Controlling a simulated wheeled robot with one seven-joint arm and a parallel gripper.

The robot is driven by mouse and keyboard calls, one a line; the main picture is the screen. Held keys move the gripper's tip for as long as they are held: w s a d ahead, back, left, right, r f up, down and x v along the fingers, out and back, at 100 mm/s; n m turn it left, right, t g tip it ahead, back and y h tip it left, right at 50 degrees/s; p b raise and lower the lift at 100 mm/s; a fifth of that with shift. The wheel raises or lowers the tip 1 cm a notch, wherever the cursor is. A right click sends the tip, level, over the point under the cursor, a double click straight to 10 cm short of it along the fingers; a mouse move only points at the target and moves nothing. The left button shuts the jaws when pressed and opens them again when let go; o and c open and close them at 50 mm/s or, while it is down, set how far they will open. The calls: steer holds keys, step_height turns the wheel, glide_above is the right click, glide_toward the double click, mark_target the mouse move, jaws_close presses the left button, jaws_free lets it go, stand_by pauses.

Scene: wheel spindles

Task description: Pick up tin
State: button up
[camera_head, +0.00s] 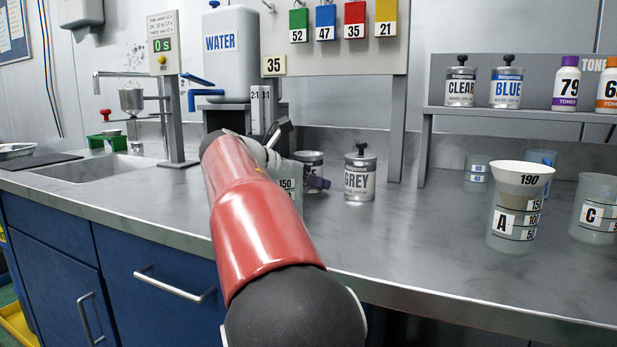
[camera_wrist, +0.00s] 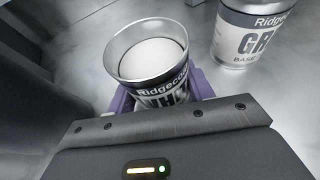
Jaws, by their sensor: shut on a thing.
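An open tin (camera_wrist: 160,90) with a silver rim and white contents stands between the purple fingers of my gripper (camera_wrist: 163,97) in the wrist view. Its label reads "Ridgec…" and "WH…", the rest hidden by the gripper. My gripper is shut on this tin. In the head view only the upper part of the tin (camera_head: 311,158) shows, behind my gripper (camera_head: 312,183). I cannot tell whether its base touches the counter. A closed GREY tin (camera_head: 359,180) with a black knob stands just right of it, apart; it also shows in the wrist view (camera_wrist: 248,38).
A beaker marked 150 (camera_head: 290,187) is partly hidden by my arm. Beaker A (camera_head: 512,215) and beaker C (camera_head: 597,212) stand at the right. CLEAR (camera_head: 460,87) and BLUE (camera_head: 507,88) tins sit on the shelf. The counter (camera_head: 420,235) is bare in front of GREY.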

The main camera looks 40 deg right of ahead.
step_height(320, 180, up, 20)
steer(key=p, duration=0.8)
steer(key=shift+p, duration=0.35)
stand_by(0.6)
